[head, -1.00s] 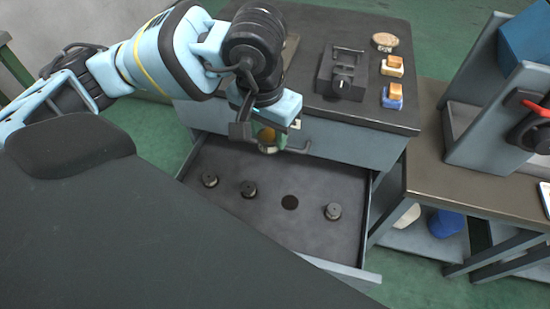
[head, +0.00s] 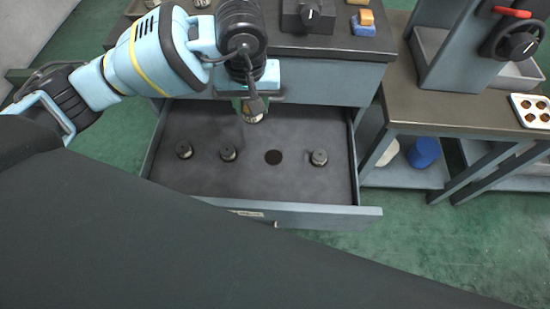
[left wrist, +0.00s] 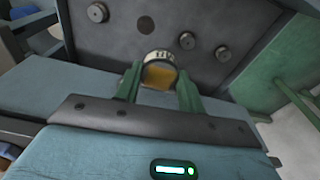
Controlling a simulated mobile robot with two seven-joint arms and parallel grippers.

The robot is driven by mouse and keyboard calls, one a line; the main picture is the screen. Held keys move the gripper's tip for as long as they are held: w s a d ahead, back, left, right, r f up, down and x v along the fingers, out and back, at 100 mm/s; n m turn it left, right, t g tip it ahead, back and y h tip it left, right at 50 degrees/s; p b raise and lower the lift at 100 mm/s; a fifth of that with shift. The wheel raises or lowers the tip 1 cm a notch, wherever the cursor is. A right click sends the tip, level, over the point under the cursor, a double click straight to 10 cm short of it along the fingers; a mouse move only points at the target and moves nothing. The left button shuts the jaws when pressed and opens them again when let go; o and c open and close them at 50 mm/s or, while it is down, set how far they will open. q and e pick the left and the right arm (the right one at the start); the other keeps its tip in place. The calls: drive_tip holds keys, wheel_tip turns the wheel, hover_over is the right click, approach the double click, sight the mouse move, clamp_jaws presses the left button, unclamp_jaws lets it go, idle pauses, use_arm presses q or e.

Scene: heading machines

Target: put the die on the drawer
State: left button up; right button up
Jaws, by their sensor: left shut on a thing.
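My left gripper (head: 250,108) is shut on the die (head: 254,118), a small round metal piece with a yellowish face. The die also shows between the green fingers in the left wrist view (left wrist: 159,71). They hang above the back part of the open drawer (head: 330,200). The drawer holds three dark round dies, two on the left (head: 184,150) (head: 228,153) and one on the right (head: 319,157). A dark round spot (head: 273,157) lies empty between them, in front of and slightly right of the held die. My right gripper is not in view.
The cabinet top (head: 290,42) behind the drawer carries a black device (head: 308,16) and orange and blue blocks (head: 363,22). A bench (head: 440,100) with a machine (head: 455,50) and a white tray with holes (head: 531,111) stands at the right.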

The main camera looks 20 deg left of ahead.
use_arm(q)
drive_tip(key=shift+w+d+f+n+b, duration=0.5)
drive_tip(key=shift+w+f+n+b, duration=0.4)
drive_tip(key=shift+f, duration=2.8)
drive_tip(key=shift+w+d+f+n+b, duration=0.45)
drive_tip(key=shift+w+f+n+b, duration=0.45)
drive_tip(key=shift+f, duration=2.85)
drive_tip(key=shift+w+d+f+n+b, duration=0.5)
drive_tip(key=shift+w+f+n+b, duration=0.35)
drive_tip(key=shift+f, duration=2.85)
wheel_tip(320, 180, down, 3)
drive_tip(key=shift+b, duration=0.3)
drive_tip(key=shift+f, duration=0.15)
drive_tip(key=shift+f, duration=0.1)
drive_tip(key=o, duration=1.2)
